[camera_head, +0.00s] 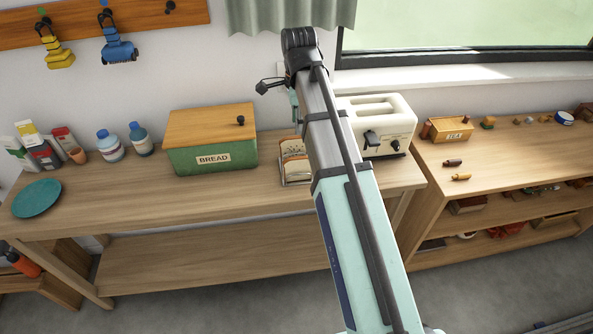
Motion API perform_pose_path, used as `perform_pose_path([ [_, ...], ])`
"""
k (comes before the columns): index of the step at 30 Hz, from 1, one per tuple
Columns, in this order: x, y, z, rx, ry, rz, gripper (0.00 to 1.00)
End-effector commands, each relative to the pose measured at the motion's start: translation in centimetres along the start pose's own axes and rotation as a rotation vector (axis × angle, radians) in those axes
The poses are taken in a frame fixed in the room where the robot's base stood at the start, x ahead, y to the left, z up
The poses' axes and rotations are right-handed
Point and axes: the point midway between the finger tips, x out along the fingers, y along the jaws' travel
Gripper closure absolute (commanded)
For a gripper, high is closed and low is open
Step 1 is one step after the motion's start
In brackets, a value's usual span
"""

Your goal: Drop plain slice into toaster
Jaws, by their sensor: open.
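A cream toaster (398,112) stands on the wooden table to the right of my arm. Its long top slots face up, and a dark lever and knob show on its front. My arm hides its left side. Bread slices (292,148) stand upright in a small rack (298,181) left of the toaster, partly behind my arm. I cannot tell which slice is plain. My gripper (262,87) shows small and dark beside the arm's upper end, above and behind the rack. It is open, with no slice visible in it.
A green bread box (213,160) with a wooden lid stands left of the rack. Bottles, small boxes and a teal plate (36,198) are farther left. A tea box (447,130) and small items sit on the right-hand shelf. The table front is clear.

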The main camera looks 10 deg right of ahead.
Motion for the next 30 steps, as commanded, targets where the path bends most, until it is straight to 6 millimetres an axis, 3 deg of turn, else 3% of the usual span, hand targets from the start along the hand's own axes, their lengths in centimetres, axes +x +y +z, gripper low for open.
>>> perform_pose_path([
  [18, 9.5, 0.1, 0.0, -0.002, -0.001, 0.002, 0.56],
  [30, 11.5, 0.0, 0.0, -0.002, 0.000, 0.002, 0.56],
])
